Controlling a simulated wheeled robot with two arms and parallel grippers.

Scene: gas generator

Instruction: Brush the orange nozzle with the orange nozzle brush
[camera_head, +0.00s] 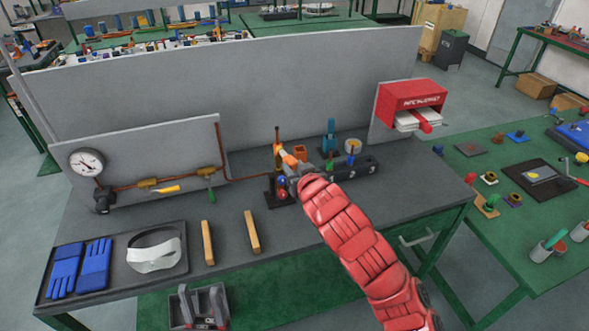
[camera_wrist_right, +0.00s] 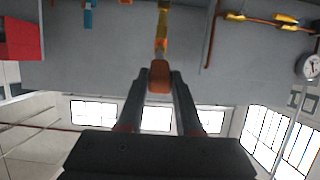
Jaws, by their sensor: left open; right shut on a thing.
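My right arm reaches in from the lower right to a small torch-like stand on the bench. In the head view, its gripper (camera_head: 293,174) is partly hidden by the wrist. In the right wrist view the gripper (camera_wrist_right: 158,82) is shut on an orange piece, which looks like the orange nozzle brush (camera_wrist_right: 159,77); it also shows in the head view (camera_head: 289,160). The orange nozzle (camera_head: 278,150) stands just beyond it, and shows in the wrist view (camera_wrist_right: 162,44). Brush and nozzle look very close; contact cannot be told. My left gripper (camera_head: 201,292) is open and empty at the bottom, before the bench.
Behind the stand are an orange block (camera_head: 301,153), a blue tool (camera_head: 329,135) and a dark holder (camera_head: 352,168). A gauge panel (camera_head: 150,155) stands left. A tray (camera_head: 183,236) with gloves and a mask, and two wooden bars (camera_head: 251,232), lie in front.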

